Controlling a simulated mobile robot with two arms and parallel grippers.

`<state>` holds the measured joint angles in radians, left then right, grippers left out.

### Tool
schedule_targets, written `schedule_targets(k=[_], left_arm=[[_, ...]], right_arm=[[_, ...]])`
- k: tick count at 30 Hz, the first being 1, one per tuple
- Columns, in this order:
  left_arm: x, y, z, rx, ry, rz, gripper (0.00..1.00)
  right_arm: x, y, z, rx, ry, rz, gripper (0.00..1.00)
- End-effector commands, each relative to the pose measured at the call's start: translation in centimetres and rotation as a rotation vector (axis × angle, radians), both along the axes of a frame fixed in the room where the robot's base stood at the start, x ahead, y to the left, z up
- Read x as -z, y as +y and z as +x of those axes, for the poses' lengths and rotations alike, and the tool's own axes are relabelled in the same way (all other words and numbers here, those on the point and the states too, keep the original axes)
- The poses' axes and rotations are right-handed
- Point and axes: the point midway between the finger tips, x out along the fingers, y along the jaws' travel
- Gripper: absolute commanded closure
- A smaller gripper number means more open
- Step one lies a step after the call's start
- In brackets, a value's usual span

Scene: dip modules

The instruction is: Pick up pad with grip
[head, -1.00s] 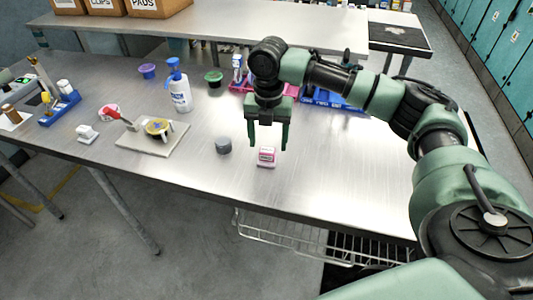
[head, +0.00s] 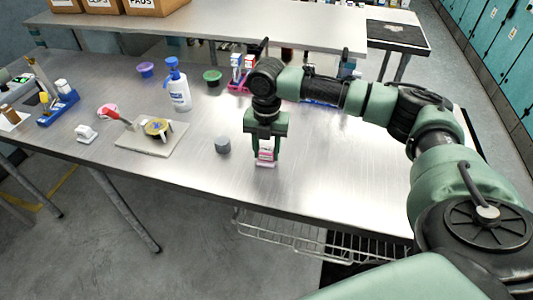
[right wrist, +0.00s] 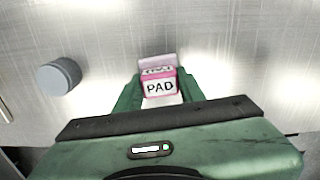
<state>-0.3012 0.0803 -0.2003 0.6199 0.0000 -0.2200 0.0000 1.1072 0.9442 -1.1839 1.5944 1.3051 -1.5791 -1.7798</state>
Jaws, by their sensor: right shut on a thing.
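The pad (head: 266,155) is a small pink and white block on the metal table, near its front edge. In the right wrist view its label reads PAD (right wrist: 160,87). My right gripper (head: 265,150) points straight down over the pad, with its fingers on either side of it. The right gripper also shows in the right wrist view (right wrist: 158,100), shut on the pad. The pad's lower part still appears at the table surface; I cannot tell whether it is lifted. My left gripper is not in view.
A grey cylinder (head: 222,145) stands just left of the pad, and also shows in the right wrist view (right wrist: 58,76). The table right of the gripper is clear.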

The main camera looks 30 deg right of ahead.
Motion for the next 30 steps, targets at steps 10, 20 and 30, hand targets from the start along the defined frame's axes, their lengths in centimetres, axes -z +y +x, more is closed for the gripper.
schedule_targets(k=[10,20,30], left_arm=[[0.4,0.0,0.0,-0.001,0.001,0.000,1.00],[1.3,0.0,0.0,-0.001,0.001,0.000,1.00],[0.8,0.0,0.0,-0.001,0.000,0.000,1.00]], right_arm=[[-2.6,0.0,0.1,0.000,-0.004,0.000,1.00],[-11.5,0.1,0.2,0.000,-0.007,0.002,1.00],[-19.0,0.0,0.1,0.001,-0.002,-0.001,1.00]])
